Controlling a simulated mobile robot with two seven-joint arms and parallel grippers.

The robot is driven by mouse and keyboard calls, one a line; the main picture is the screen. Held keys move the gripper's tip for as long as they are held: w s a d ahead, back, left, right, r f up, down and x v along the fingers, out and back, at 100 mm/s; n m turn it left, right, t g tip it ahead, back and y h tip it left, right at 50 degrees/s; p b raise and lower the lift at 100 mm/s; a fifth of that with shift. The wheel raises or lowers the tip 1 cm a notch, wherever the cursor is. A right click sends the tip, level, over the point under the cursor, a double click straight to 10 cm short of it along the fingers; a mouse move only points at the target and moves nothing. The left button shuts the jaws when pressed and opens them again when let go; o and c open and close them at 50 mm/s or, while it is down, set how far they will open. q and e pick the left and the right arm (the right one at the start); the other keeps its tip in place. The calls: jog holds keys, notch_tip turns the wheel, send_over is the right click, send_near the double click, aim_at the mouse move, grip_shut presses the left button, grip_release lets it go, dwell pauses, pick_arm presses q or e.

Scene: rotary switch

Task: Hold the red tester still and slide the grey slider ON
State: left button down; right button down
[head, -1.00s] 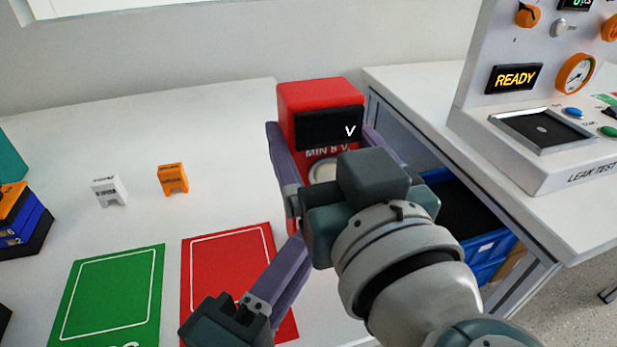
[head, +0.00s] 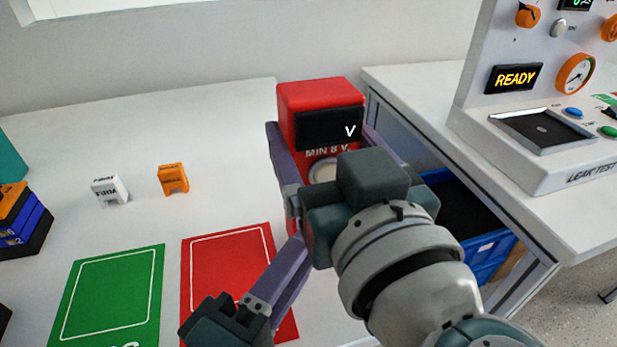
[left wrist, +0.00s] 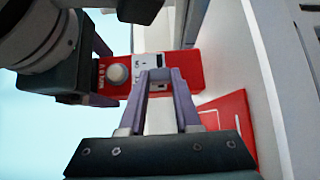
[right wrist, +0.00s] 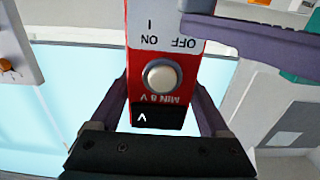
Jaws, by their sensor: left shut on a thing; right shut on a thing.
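The red tester (head: 318,92) stands upright on the table, with a dark display, the words MIN 8 V and a round pale knob (right wrist: 162,76). My right gripper (right wrist: 160,90) is shut on the tester, one finger on each side of its body. My left gripper (left wrist: 160,74) comes in from the lower left at the tester's lower front. Its fingertips are shut on the small grey slider (left wrist: 160,72), which is mostly hidden between them. The ON and OFF marks (right wrist: 168,40) show in the right wrist view; the slider's exact position cannot be told.
A green mat (head: 108,295) and a red mat (head: 228,265) lie at the front. A white piece (head: 109,190) and an orange piece (head: 173,179) stand behind them. A leak-test machine (head: 510,175) is at right, a blue crate (head: 485,258) below it.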

pick_arm(q)
jog(key=shift+w+d, duration=0.25)
jog(key=shift+d, duration=0.5)
jog(key=shift+w+d, duration=0.25)
jog(key=shift+d, duration=0.45)
jog(key=c, duration=0.6)
grip_release()
jog(key=v, duration=1.2)
